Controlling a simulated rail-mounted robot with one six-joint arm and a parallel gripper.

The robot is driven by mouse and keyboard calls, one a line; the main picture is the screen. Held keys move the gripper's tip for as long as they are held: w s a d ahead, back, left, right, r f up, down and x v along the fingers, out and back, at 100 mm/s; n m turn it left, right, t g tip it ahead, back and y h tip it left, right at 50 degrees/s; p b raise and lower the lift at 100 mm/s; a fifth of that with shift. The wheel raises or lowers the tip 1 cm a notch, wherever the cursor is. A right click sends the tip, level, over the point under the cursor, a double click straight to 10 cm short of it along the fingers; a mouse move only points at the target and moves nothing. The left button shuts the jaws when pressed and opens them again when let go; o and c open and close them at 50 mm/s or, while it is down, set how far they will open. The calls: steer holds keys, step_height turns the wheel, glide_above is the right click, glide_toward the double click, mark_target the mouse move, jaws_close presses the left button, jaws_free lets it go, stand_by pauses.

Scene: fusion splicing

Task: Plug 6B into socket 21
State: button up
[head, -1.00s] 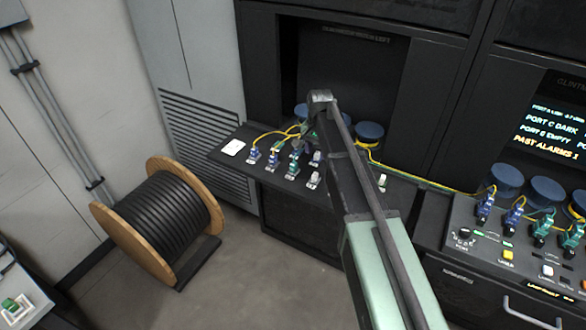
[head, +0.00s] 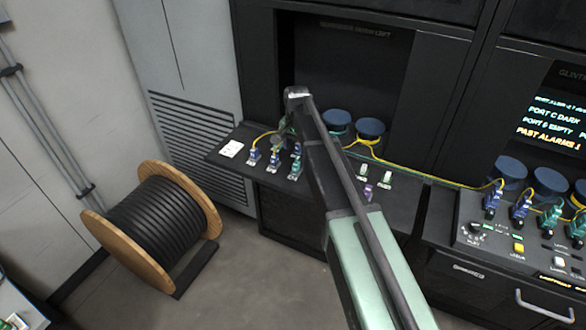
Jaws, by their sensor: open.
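The left console panel (head: 240,163) carries several plugs and sockets. At its left side stand two blue plugs, one on the left (head: 254,156) and one on the right (head: 275,156), with a green plug (head: 295,167) beside them. Right of my arm are two pale sockets, a left one (head: 362,172) and a right one (head: 387,178), and a purple piece (head: 368,191). The labels are too small to read, so I cannot tell which is 6B or socket 21. My arm hides the panel's middle.
Blue round caps (head: 370,128) stand behind the panel, with yellow cables (head: 400,171) running right. The right console (head: 475,260) holds more plugs, buttons and a lit screen (head: 552,125). A cable drum (head: 160,225) stands on the floor at left.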

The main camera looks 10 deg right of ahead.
mark_target(296, 163)
step_height(296, 163, down, 9)
steer(key=b, duration=0.9)
stand_by(0.4)
jaws_close()
steer(key=shift+r, duration=0.15)
steer(key=shift+r+p, duration=2.9)
steer(key=shift+p, duration=0.2)
